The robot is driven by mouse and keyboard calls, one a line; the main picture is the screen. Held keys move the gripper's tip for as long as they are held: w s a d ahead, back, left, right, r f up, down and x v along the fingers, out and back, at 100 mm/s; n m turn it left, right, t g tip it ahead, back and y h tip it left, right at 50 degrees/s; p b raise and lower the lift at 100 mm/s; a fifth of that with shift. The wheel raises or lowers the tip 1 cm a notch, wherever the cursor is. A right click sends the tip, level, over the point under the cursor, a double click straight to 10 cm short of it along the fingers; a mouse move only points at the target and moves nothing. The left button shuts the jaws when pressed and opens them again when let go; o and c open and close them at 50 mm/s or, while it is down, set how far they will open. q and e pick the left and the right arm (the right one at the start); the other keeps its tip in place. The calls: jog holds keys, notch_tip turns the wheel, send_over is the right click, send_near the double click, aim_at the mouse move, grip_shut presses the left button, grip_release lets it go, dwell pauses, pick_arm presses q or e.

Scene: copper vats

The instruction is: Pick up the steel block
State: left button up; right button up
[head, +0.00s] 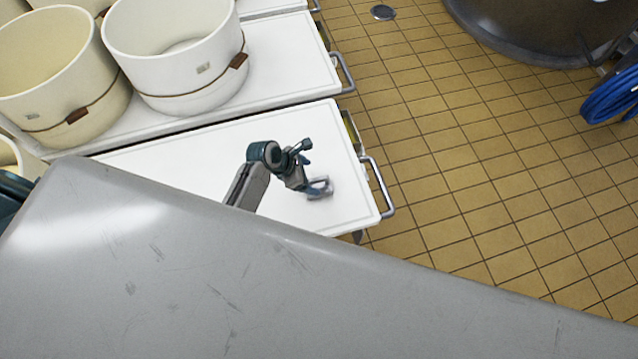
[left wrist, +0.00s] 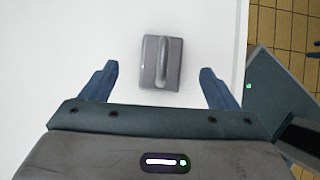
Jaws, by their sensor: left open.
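The steel block (head: 320,188) is a small grey piece with a raised bar handle on top. It lies on the white cart top (head: 220,140), toward its right end. In the left wrist view the block (left wrist: 173,64) lies ahead of my left gripper, between the lines of the two fingers. My left gripper (left wrist: 160,84) is open with nothing held. In the head view the left gripper (head: 306,180) is just beside the block, partly covering it. I cannot tell whether a finger touches the block. My right gripper is out of view.
A second white cart (head: 290,70) behind holds several cream tubs (head: 178,55). A metal handle (head: 380,190) sticks out at the near cart's right end. A big vat (head: 530,30) and a blue hose (head: 610,97) stand far right.

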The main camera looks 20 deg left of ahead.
aim_at(317, 180)
pick_arm(q)
jog(key=shift+x, duration=3.5)
jog(key=shift+s+d, duration=0.15)
jog(key=shift+c, duration=0.4)
grip_shut()
jog(key=shift+r, duration=0.1)
